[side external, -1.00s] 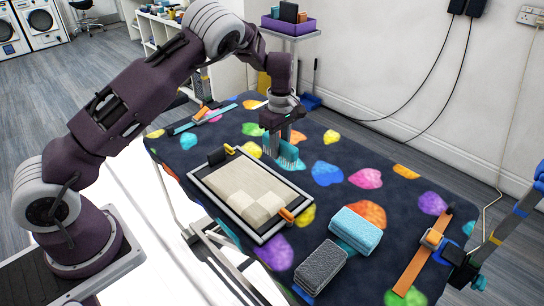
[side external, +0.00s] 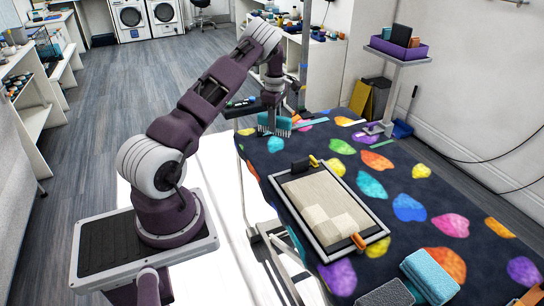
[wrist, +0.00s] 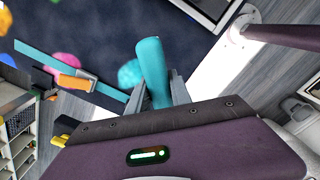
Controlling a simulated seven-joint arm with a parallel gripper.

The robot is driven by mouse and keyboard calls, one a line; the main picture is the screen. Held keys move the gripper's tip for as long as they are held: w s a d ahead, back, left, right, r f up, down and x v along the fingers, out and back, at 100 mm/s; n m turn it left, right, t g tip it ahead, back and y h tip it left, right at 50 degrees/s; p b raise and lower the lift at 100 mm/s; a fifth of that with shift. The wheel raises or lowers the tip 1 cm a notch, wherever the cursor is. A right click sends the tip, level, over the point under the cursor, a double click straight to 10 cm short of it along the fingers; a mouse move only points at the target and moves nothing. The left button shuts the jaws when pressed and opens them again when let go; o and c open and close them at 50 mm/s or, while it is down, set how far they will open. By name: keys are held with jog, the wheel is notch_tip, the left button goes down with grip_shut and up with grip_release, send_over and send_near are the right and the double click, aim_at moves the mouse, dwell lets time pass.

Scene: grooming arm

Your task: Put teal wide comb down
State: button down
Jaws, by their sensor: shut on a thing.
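The teal wide comb (side external: 275,124) is in my gripper (side external: 272,108), near the far left edge of the patterned grooming table (side external: 375,184). Its teeth point down. I cannot tell whether the teeth touch the cloth. In the wrist view, the comb's teal handle (wrist: 153,70) sticks up between the two grey fingers of my gripper (wrist: 157,92), which are shut on it. The comb's teeth are hidden there.
A teal strap (side external: 312,121) lies close behind the comb. A blue sponge (side external: 430,277) and a grey block (side external: 387,293) are at the near end.

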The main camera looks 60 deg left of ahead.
jog(key=f, duration=1)
jog(key=shift+s+a, duration=0.35)
jog(key=shift+a, duration=0.05)
jog(key=shift+f, duration=0.15)
jog(key=c, duration=1.2)
grip_release()
jog(key=shift+o, duration=0.2)
